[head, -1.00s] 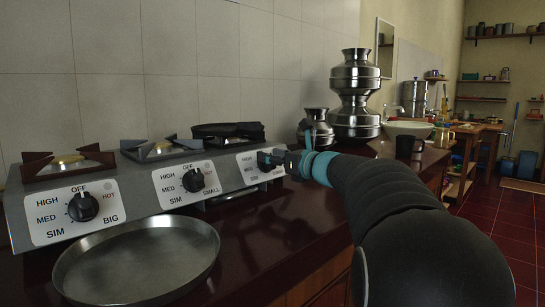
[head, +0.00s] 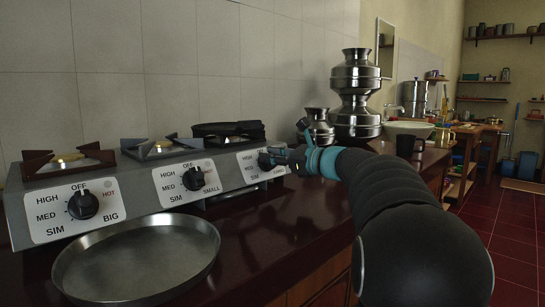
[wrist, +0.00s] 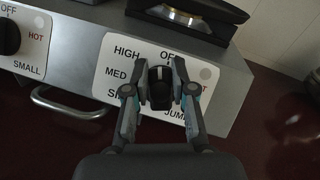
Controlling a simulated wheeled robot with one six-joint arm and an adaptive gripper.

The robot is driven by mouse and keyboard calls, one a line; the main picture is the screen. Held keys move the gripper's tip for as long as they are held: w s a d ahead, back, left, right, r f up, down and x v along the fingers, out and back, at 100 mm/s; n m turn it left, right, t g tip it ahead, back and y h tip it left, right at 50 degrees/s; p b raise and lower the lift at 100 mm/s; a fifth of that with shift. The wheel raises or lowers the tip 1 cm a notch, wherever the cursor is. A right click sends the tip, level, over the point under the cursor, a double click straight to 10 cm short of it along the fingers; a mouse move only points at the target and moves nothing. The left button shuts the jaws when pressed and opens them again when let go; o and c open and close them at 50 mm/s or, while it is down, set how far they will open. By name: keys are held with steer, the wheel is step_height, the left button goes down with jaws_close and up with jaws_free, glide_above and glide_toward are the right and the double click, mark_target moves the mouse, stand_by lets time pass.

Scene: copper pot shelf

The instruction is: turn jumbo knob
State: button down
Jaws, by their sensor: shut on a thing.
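The jumbo knob (wrist: 160,92) is a black knob on a white label plate at the right end of the stove front, seen in the wrist view. My gripper (wrist: 160,77) is shut on it, one finger on each side. The label around it shows HIGH, MED and part of JUMBO; other words are partly covered by the fingers. I cannot tell the knob's exact setting.
The small knob (head: 194,179) and big knob (head: 83,205) sit further left on the stove front (head: 140,193). A wide metal pan (head: 140,258) lies on the counter before them. Stacked metal pots (head: 356,95) stand behind my arm. A black mug (head: 405,146) is at right.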

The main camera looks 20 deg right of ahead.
steer(key=n+g+y, duration=0.1)
steer(key=n, duration=0.2)
steer(key=n+g+p, duration=0.1)
steer(key=n, duration=0.1)
steer(key=shift+s+n+g+y, duration=0.1)
steer(key=shift+n+g+y, duration=0.2)
steer(key=shift+n+y, duration=0.1)
steer(key=shift+s+a+f+n+g+p, duration=0.1)
steer(key=shift+n+g+p, duration=0.45)
steer(key=shift+n, duration=0.4)
steer(key=shift+a+n+g+p, duration=0.1)
steer(key=shift+n+g+p, duration=0.4)
steer(key=shift+n, duration=0.45)
steer(key=shift+f, duration=0.1)
steer(key=c, duration=1)
jaws_free()
steer(key=shift+o, duration=0.2)
steer(key=v, duration=1.2)
steer(key=shift+d, duration=0.2)
steer(key=shift+f, duration=0.15)
